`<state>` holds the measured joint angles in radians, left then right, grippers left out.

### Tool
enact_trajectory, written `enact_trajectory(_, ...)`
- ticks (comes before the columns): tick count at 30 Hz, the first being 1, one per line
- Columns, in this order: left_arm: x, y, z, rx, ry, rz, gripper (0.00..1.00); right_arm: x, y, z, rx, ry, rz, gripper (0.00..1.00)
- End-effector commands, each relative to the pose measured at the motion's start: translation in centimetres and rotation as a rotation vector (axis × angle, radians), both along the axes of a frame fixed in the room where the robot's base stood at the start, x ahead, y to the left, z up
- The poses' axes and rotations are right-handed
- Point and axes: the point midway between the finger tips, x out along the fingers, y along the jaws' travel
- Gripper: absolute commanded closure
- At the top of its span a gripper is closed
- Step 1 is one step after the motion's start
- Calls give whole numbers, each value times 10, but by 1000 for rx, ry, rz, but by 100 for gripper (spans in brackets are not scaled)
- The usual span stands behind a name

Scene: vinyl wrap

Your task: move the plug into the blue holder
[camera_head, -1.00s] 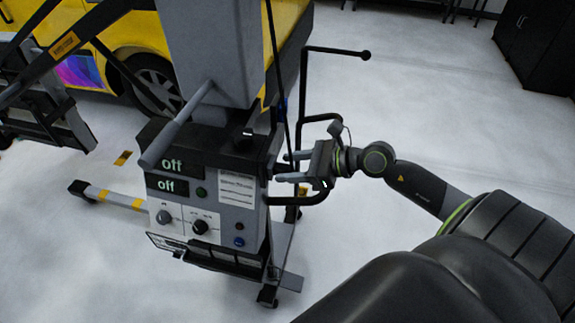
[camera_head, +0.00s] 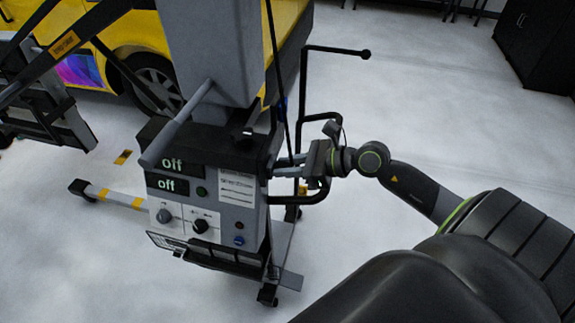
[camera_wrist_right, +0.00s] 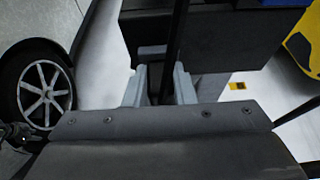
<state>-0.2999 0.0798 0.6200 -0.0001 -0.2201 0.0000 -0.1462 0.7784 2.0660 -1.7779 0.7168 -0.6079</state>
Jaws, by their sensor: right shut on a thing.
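My right gripper (camera_head: 284,166) is at the right side of the grey control cabinet (camera_head: 234,190), shut on a dark thing that I take to be the plug (camera_wrist_right: 155,86). In the right wrist view, its pale fingers (camera_wrist_right: 158,88) stand on both sides of this dark thing, which is mostly hidden. A small blue piece (camera_head: 281,103) on the thin dark pole above the gripper may be the blue holder; it is too small to be sure. My left gripper is out of view.
The cabinet has two displays reading "off" (camera_head: 172,163), knobs and a front wire basket. A bent black bar (camera_head: 338,51) rises beside the gripper. A yellow vehicle (camera_head: 110,45) stands behind. Open floor (camera_head: 430,90) lies to the right.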

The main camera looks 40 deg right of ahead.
Motion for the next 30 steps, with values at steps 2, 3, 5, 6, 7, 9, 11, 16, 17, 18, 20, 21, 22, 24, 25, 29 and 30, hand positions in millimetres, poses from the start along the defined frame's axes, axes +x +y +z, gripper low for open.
enact_trajectory(2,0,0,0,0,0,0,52,0,0,0,0,0,0,100)
enact_trajectory(3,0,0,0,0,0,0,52,0,0,0,0,0,0,100)
enact_trajectory(5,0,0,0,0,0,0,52,0,0,0,0,0,0,100)
enact_trajectory(6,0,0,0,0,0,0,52,0,0,0,0,0,0,100)
enact_trajectory(7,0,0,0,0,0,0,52,0,0,0,0,0,0,100)
enact_trajectory(9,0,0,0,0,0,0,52,-1,-1,0,-1,1,0,100)
enact_trajectory(11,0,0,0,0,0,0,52,-1,-1,0,-1,1,0,100)
enact_trajectory(16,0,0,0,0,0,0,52,-4,-3,0,-1,2,0,100)
enact_trajectory(17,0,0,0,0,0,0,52,-4,-3,0,-1,2,0,100)
enact_trajectory(18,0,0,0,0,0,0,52,-4,-4,0,-1,2,0,100)
enact_trajectory(20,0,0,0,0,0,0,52,-5,-4,-1,-1,1,0,100)
enact_trajectory(21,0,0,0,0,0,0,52,-5,-5,0,0,1,0,100)
enact_trajectory(22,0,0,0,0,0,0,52,-6,-5,0,0,1,0,100)
enact_trajectory(24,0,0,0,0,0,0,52,-7,-6,0,-1,1,0,100)
enact_trajectory(25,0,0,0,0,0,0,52,-7,-6,0,-1,1,0,100)
enact_trajectory(29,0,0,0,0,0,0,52,-8,-7,0,-1,0,0,100)
enact_trajectory(30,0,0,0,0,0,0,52,-9,-8,0,-1,0,0,100)
